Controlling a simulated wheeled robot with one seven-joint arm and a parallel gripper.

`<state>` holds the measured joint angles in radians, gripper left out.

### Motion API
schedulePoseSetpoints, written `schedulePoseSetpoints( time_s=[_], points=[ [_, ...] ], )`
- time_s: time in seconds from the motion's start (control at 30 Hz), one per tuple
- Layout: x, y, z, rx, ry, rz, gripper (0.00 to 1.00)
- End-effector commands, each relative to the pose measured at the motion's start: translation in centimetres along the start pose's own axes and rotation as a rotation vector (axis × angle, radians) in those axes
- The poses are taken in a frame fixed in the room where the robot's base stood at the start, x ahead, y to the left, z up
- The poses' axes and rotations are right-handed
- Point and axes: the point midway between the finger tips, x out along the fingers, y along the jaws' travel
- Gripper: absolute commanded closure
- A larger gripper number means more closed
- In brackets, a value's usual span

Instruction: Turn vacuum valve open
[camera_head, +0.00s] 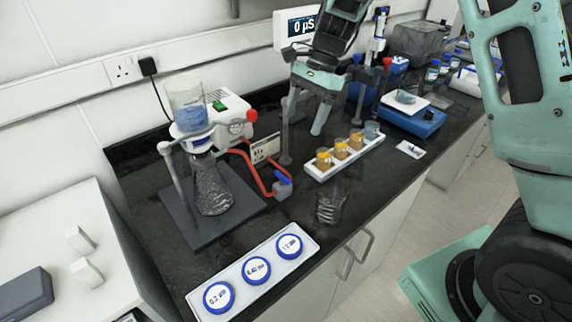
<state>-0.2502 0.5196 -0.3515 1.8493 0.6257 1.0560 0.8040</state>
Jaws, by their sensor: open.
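The vacuum valve (282,187) has a small blue handle and sits in the red tubing on the black bench, right of the filter flask. Its handle angle is too small to tell. The flask (212,190) stands on a dark base plate under a clear funnel (190,110) with blue liquid. The red tube (245,160) runs between the white pump (222,125) and the valve. My gripper (304,125) points down above the bench, behind and to the upper right of the valve. It is open, apart from the valve, with no object seen between its fingers.
A white rack (344,158) with amber-filled cups is right of the valve. A clear glass vessel (331,205) is near the front edge. A tray (302,251) with blue-rimmed labelled discs lies at front. A grey stand rod (286,140) is close by my gripper.

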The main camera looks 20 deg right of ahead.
Motion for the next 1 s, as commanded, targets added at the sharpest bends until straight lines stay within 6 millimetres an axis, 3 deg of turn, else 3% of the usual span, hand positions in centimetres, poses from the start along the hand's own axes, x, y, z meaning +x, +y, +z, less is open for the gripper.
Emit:
schedulePoseSetpoints(
  time_s=[0.4, 0.6, 0.8, 1.0],
  points=[
    [8.8, 0.2, 0.1, -0.002, 0.000, 0.007, 0.27],
    [12.2, 0.1, 0.1, -0.003, -0.001, 0.004, 0.27],
    [14.1, 0.1, 0.1, -0.003, 0.000, 0.002, 0.27],
    [14.5, 0.0, 0.1, -0.004, 0.000, 0.000, 0.27]
  ],
)
